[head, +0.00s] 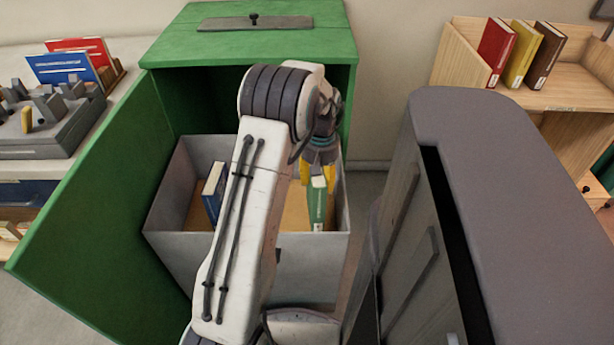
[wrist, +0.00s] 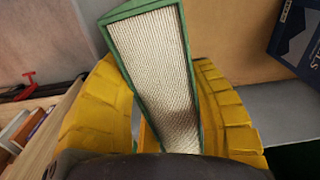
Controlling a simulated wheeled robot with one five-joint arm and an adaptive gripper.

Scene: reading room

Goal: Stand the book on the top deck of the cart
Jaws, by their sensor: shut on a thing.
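A green book (head: 318,204) is upright inside a grey bin (head: 245,262), near its right side. My gripper (head: 320,170) reaches down into the bin with its yellow fingers shut on the book's upper part. In the wrist view the green book (wrist: 155,70) shows its pale page edges between the yellow fingers of my gripper (wrist: 165,105). I cannot tell whether the book's lower end touches the bin floor. A wooden cart (head: 572,98) stands at the upper right; its top deck holds red, yellow and brown books at its left, with bare deck in front and to the right.
A blue book (head: 212,192) stands in the bin's left part; a corner of it shows in the wrist view (wrist: 298,45). The bin sits at the green cabinet (head: 250,45), whose door (head: 95,200) hangs open at left. A shelf with books and a grey tray (head: 50,135) is far left.

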